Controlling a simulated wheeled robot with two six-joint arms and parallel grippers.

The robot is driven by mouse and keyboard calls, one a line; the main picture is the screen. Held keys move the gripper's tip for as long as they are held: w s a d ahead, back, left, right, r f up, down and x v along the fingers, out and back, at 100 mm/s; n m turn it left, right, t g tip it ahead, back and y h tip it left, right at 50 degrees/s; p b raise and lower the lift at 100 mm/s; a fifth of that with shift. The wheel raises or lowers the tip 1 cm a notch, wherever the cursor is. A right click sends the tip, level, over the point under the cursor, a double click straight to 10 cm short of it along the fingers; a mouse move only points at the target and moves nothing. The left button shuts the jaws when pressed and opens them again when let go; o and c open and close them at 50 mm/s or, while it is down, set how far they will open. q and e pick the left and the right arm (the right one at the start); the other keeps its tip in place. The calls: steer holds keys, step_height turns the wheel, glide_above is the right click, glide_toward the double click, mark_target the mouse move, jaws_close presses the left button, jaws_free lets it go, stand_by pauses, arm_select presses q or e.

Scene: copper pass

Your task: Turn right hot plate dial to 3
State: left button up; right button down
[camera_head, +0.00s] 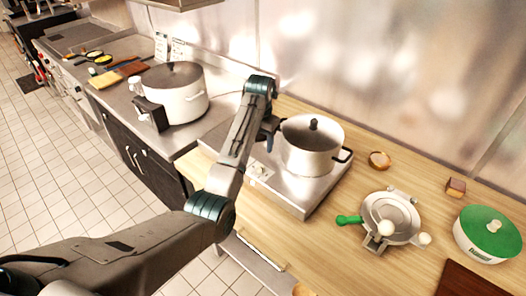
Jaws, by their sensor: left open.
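The silver hot plate (306,196) sits on the wooden counter, with a white pot (308,155) with a black-knobbed lid on top. Light dial shapes (258,171) show on its front-left side, close to my forearm. They are too small to read a setting or to tell the right dial clearly. My left arm reaches in from the lower left and bends down over the hot plate. My left gripper (269,141) is open, pointing down beside the pot's left side, mostly hidden by the arm; I cannot tell whether it touches anything. My right gripper is not in view.
A large pot (182,97) stands on the steel counter at left. A round metal device (388,218) with a green handle and a green-lidded pot (488,236) stand to the right. A small round item (379,160) lies near the wall. Some bare wood shows between them.

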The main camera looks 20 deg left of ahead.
arm_select(q)
steer(key=n+t+h+b, duration=0.3)
steer(key=n+b, duration=0.6)
steer(key=n, duration=1.8)
glide_toward(259, 166)
steer(key=shift+g+h, duration=0.4)
steer(key=p+x, duration=0.1)
steer(key=x, duration=0.4)
steer(key=p+x, duration=0.1)
steer(key=x, duration=0.1)
steer(key=shift+w+a+f+p, duration=0.1)
steer(key=shift+w+f+p, duration=0.2)
steer(key=shift+w+f, duration=0.1)
steer(key=shift+f, duration=0.5)
steer(key=shift+w+f, duration=0.1)
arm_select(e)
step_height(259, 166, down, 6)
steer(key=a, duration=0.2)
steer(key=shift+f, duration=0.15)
